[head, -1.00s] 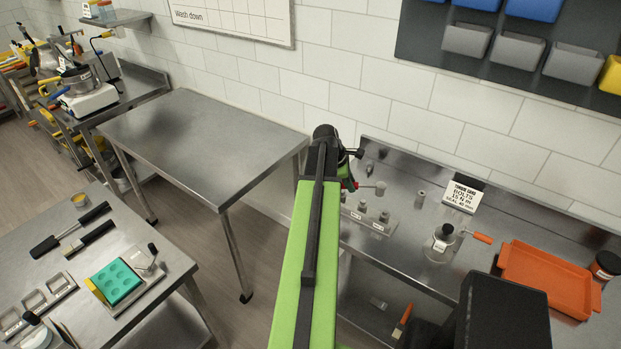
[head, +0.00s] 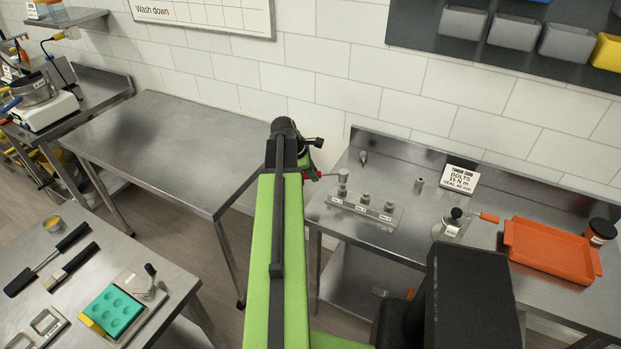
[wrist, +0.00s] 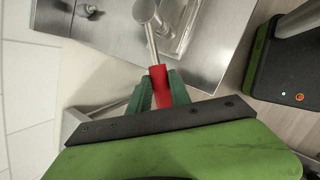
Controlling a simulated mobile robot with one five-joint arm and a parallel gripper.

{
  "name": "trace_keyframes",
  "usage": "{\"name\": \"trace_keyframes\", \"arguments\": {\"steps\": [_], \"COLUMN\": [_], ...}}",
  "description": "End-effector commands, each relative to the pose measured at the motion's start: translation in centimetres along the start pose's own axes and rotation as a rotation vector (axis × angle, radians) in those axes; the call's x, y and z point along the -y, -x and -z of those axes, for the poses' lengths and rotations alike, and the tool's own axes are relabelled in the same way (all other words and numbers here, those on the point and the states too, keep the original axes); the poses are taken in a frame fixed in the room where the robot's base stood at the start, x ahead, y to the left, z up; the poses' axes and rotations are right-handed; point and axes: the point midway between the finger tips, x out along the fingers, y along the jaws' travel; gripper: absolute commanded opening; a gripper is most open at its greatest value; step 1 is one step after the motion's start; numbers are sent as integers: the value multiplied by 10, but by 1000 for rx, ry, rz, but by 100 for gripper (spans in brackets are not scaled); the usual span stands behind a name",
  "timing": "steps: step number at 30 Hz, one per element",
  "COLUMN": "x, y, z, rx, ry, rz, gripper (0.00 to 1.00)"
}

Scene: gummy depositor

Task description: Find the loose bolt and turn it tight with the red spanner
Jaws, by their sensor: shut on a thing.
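My gripper (wrist: 160,88) is shut on the red handle of the spanner (wrist: 161,85). The spanner's metal shaft runs up the wrist view to a round head, and it also shows in the head view (head: 343,174). Three bolts stand on a pale labelled plate (head: 352,208) on the right bench: a left bolt (head: 343,191), a middle bolt (head: 366,199) and a right bolt (head: 388,207). The spanner head appears just above the left bolt; I cannot tell whether they touch. Which bolt is loose cannot be told. The plate shows partly in the wrist view, behind the spanner.
A torque card (head: 458,179) stands at the back of the bench, with a small metal cylinder (head: 419,184) left of it. A black-knobbed device (head: 452,224) and an orange tray (head: 551,250) lie to the right. An empty steel table (head: 175,140) stands at left.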

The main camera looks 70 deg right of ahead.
Motion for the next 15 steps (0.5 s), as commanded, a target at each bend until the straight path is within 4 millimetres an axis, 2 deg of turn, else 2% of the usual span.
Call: {"name": "trace_keyframes", "arguments": {"steps": [1, 2, 15], "x": [6, 6, 4], "y": [-16, -17, -11], "z": [6, 7, 5], "rx": [1, 1, 2], "ry": [0, 0, -1], "rz": [-2, -3, -2], "gripper": [0, 0, 0]}}
